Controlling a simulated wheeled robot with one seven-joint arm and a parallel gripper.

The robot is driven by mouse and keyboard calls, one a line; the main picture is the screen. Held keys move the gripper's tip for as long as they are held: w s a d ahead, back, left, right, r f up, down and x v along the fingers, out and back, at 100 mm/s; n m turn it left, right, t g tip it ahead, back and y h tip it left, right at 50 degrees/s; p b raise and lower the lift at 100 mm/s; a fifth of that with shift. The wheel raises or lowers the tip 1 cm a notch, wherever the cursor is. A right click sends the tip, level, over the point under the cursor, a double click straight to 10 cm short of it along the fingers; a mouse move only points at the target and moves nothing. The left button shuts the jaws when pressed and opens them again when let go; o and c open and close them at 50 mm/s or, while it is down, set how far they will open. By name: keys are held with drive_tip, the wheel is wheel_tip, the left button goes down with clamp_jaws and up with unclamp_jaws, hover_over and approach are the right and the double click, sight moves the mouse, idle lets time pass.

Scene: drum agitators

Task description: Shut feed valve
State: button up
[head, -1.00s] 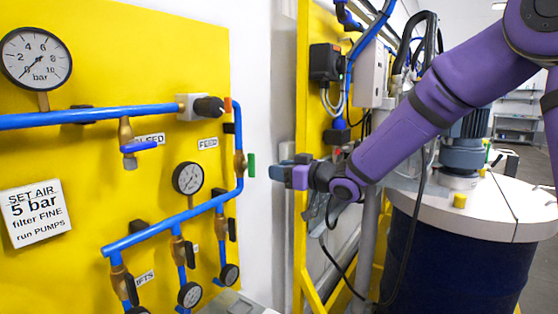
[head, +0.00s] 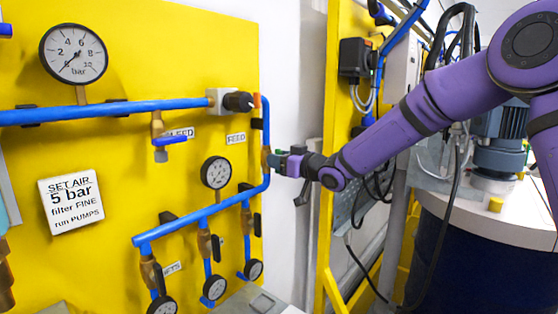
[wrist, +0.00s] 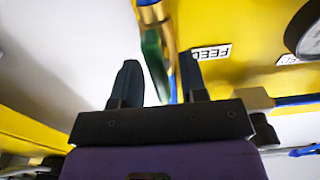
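My gripper (head: 282,162) is at the valve, to the right of the pipe. In the wrist view my gripper (wrist: 159,68) is open, its two dark fingers apart on either side of the green handle. I cannot tell whether either finger touches it.
The yellow panel (head: 110,170) carries pressure gauges, a bleed valve with a blue lever (head: 170,140), and lower blue pipework. A yellow post (head: 328,150) stands right of my gripper. A dark drum (head: 445,255) with a motor (head: 497,140) is further right.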

drive_tip(key=shift+w+a, duration=0.1)
clamp_jaws()
drive_tip(key=shift+m, duration=0.3)
drive_tip(key=m, duration=0.3)
drive_tip(key=shift+w, duration=0.1)
drive_tip(key=m, duration=0.5)
drive_tip(key=shift+w+d+f, duration=0.1)
drive_tip(key=shift+d, duration=0.15)
drive_tip(key=shift+w+f+m, duration=0.1)
drive_tip(key=shift+f+m, duration=0.05)
drive_tip(key=shift+m, duration=2.1)
drive_tip(key=shift+f+m, duration=0.15)
drive_tip(key=shift+m, duration=2.4)
